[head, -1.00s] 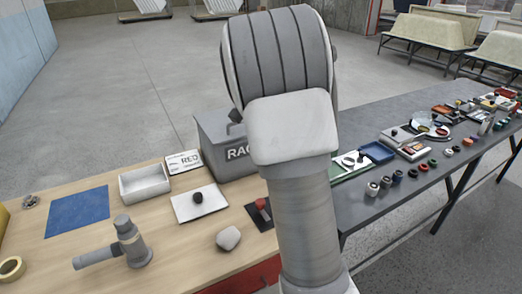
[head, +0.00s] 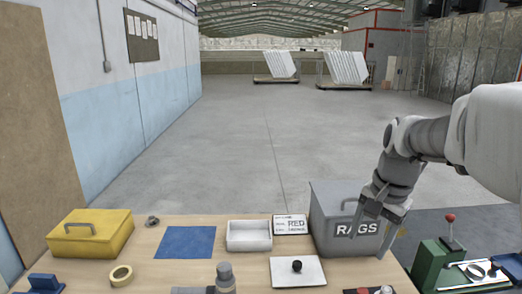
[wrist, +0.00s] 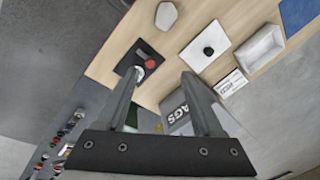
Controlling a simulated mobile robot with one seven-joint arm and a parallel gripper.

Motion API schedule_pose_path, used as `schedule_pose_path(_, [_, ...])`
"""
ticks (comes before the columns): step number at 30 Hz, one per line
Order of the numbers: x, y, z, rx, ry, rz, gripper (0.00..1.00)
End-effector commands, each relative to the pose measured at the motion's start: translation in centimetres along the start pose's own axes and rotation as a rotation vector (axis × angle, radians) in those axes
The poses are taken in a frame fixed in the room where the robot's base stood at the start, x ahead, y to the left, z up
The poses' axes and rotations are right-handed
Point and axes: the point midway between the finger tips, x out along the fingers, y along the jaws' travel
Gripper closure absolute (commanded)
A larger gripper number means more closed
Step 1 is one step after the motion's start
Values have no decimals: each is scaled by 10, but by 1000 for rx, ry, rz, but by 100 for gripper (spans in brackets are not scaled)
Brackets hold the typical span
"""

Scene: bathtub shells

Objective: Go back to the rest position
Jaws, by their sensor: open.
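My gripper (head: 376,220) is at the right of the head view, with its fingers pointing down in front of the grey RAGS box (head: 340,225). In the wrist view my gripper (wrist: 160,78) has its two fingers wide apart with nothing between them. Part of the RAGS box (wrist: 181,118) shows beyond the fingers there. I cannot tell whether a finger touches the box. My arm reaches in from the right edge of the head view.
The wooden bench (head: 190,265) holds a yellow box (head: 90,238), a blue sheet (head: 185,242), a white tray (head: 249,236) and a white plate with a black knob (head: 309,275). A green device with a red-knobbed lever (head: 450,240) stands right. Open floor lies beyond.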

Motion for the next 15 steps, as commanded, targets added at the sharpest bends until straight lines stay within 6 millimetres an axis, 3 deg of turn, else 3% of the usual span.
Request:
schedule_pose_path(6, [-28,16,62,-269,71,-73,31])
schedule_pose_path(15, [-38,49,136,-639,214,-106,31])
